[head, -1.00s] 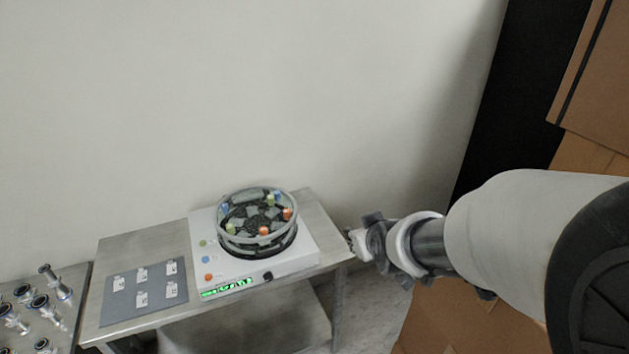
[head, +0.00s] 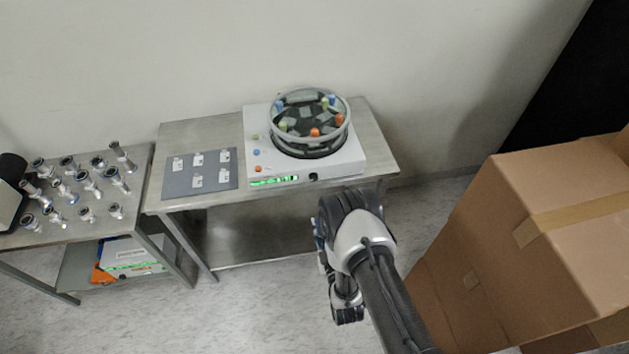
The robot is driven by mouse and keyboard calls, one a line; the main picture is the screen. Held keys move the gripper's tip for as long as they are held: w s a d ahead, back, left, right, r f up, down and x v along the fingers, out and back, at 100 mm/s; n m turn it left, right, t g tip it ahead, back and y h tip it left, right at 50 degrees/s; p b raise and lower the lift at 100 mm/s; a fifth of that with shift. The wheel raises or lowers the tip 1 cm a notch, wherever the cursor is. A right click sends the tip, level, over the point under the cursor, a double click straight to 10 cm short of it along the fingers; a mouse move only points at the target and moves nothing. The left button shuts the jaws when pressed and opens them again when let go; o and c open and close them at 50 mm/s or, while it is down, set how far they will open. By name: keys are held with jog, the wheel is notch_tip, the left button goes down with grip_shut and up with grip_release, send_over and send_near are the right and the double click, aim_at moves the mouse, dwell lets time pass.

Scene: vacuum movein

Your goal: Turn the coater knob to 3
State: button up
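The coater (head: 352,160) is a white box with a round, clear-walled carousel (head: 310,122) on top, holding several coloured vials. Its small black knob (head: 313,177) is on the front edge, right of a lit green display (head: 273,181). The knob's number marks are too small to read. My arm is folded in front of the table, its upper joint just below and right of the knob, and the knob is uncovered. My gripper cannot be picked out clearly among the dark links hanging low there, so its fingers and opening cannot be made out.
A grey mat (head: 201,174) with several small white cards lies left of the coater. A left table (head: 62,231) holds several metal fittings. Stacked cardboard boxes (head: 535,243) stand close on the right. Open floor (head: 265,305) lies in front of the tables.

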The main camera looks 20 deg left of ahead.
aim_at(314, 179)
jog(key=b+x, duration=0.1)
jog(key=x, duration=0.7)
jog(key=b+x, duration=0.2)
jog(key=x, duration=0.6)
jog(key=shift+a+f, duration=0.15)
jog(key=shift+a, duration=0.15)
jog(key=shift+c, duration=0.3)
jog(key=c, duration=0.7)
jog(key=shift+b, duration=0.3)
